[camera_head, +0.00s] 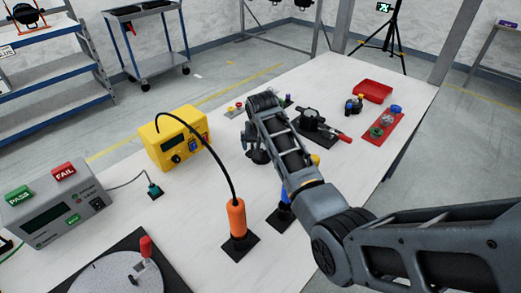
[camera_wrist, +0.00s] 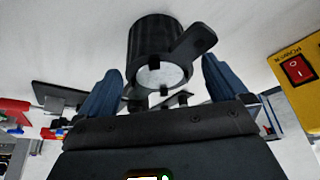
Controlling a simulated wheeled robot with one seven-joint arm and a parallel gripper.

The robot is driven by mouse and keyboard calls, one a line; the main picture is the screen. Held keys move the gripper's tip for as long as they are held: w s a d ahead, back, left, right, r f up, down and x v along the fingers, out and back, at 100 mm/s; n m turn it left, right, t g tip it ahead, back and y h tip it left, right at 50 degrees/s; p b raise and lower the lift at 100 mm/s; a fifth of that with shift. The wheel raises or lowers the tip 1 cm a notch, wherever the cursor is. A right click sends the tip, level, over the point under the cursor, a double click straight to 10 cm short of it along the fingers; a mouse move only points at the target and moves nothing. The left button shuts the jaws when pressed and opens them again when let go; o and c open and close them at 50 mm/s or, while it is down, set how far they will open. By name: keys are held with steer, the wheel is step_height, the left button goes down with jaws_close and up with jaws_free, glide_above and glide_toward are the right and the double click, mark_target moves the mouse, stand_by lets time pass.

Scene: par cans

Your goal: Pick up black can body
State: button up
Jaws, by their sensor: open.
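The black can body (camera_wrist: 152,38) shows in the wrist view as a dark ribbed cylinder with a pale round end and a flat black tab on its right side. It stands against the white tabletop. My gripper (camera_wrist: 161,68) is open, with one blue finger on each side of the can's near end. Gaps show between the fingers and the can, and nothing is gripped. In the head view my arm reaches down over the middle of the table. A dark shape (camera_head: 258,156) shows below my wrist there; I cannot tell whether it is the can or my gripper.
On the white table (camera_head: 330,75), a yellow power box (camera_head: 177,137) and an orange-handled tool (camera_head: 237,218) stand left of my arm. A grey pass/fail tester (camera_head: 60,211) is farther left. A black fixture with a red handle (camera_head: 318,123), a red tray (camera_head: 373,91) and a red mat (camera_head: 373,133) lie beyond.

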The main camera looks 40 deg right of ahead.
steer(key=shift+x, duration=1.2)
steer(key=shift+c, duration=0.2)
steer(key=c, duration=1.2)
steer(key=shift+c, duration=0.4)
steer(key=shift+r, duration=0.1)
